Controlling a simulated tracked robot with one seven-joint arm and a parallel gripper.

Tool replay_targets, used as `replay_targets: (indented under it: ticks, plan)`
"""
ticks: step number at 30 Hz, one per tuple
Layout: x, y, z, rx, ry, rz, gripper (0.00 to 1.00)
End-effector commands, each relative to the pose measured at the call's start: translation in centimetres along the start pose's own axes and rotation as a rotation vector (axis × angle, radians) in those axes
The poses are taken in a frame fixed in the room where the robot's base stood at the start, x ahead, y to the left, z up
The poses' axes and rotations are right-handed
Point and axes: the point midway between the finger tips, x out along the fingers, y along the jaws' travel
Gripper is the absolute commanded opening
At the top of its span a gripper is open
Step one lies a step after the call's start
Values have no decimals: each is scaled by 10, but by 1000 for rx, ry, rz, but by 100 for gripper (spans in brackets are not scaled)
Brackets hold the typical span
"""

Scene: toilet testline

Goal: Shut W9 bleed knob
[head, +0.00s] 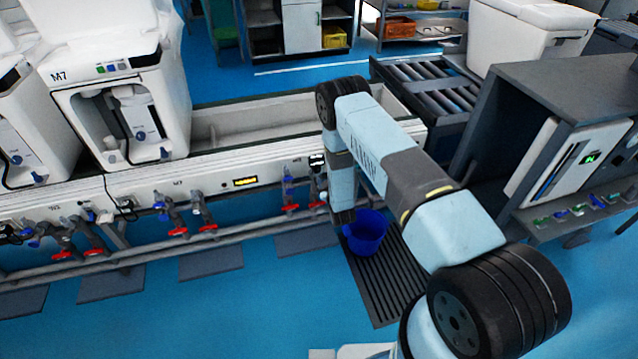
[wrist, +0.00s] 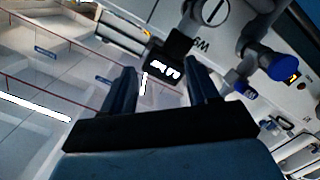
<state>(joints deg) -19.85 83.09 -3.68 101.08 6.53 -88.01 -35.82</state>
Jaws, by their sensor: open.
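In the wrist view, a W9 label (wrist: 199,46) reads upside down on the pale panel. A round grey slotted knob (wrist: 215,12) is beside it at the top edge; I cannot tell for sure whether it is the bleed knob, or its setting. My gripper (wrist: 160,78) is open and empty, its two dark fingers apart. A black box with a lit display (wrist: 165,68) shows beyond and between the fingertips. The slotted knob is above and right of the fingers, apart from them. In the head view, my arm hangs down before the bench's right end and hides part of the panel.
Blue-capped fittings (wrist: 278,66) stick out right of the fingers. In the head view, red-handled valves (head: 291,207) and pipes run along the bench front. A blue bucket (head: 366,232) stands on a dark grate (head: 385,290) below my arm. Blue floor in front is open.

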Motion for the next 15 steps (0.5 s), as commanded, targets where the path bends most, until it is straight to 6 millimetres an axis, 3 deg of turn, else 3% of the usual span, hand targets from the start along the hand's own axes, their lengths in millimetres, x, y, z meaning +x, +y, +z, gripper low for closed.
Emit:
replay_targets:
  ticks: [1, 6, 15]
  plan:
    - [-11, -16, 14, -16, 12, -1, 59]
    - [-40, -48, 43, -59, 64, 16, 59]
    - [-62, -69, 63, -90, 106, 31, 59]
